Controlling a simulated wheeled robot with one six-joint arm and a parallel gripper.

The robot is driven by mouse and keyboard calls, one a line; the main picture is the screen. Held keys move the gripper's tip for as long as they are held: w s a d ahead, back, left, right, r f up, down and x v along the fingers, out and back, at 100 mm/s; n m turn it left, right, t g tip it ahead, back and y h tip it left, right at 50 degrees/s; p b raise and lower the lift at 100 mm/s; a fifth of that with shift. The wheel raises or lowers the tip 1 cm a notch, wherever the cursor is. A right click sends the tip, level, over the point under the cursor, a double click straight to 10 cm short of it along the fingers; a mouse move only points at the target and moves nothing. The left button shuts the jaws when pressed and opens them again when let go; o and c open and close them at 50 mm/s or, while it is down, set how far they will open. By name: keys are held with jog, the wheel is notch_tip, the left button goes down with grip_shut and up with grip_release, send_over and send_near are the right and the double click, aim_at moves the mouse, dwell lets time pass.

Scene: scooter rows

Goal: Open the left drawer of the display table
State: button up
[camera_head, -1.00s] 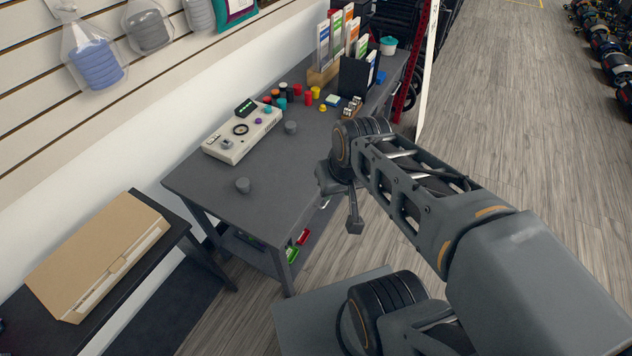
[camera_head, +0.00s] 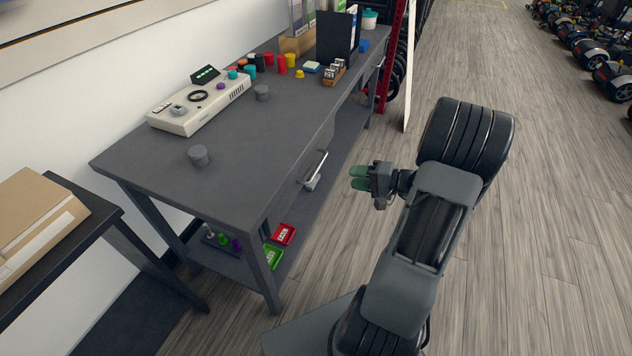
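The display table (camera_head: 225,155) is a dark grey table running from the lower left toward the upper middle. On its front side facing the aisle, a drawer handle (camera_head: 317,166), a pale metal bar, shows below the tabletop edge. The drawer front looks flush with the table. A second handle seems to show farther along the same side, too small to be sure. My gripper (camera_head: 360,178), with green fingertips, is to the right of the near handle, pointing left toward the table and apart from it. I cannot tell how wide its fingers are parted.
A control box (camera_head: 200,103), a grey knob (camera_head: 198,156) and several coloured caps are on the tabletop. Red (camera_head: 283,234) and green (camera_head: 272,257) trays sit on the lower shelf. A side table with a cardboard box (camera_head: 35,220) is at left.

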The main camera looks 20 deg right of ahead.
aim_at(316, 170)
jog(key=x, duration=0.4)
jog(key=b+x, duration=0.1)
jog(key=x, duration=0.4)
jog(key=b+x, duration=0.1)
jog(key=x, duration=0.3)
jog(key=shift+w+d, duration=0.15)
jog(key=shift+w, duration=0.25)
grip_shut()
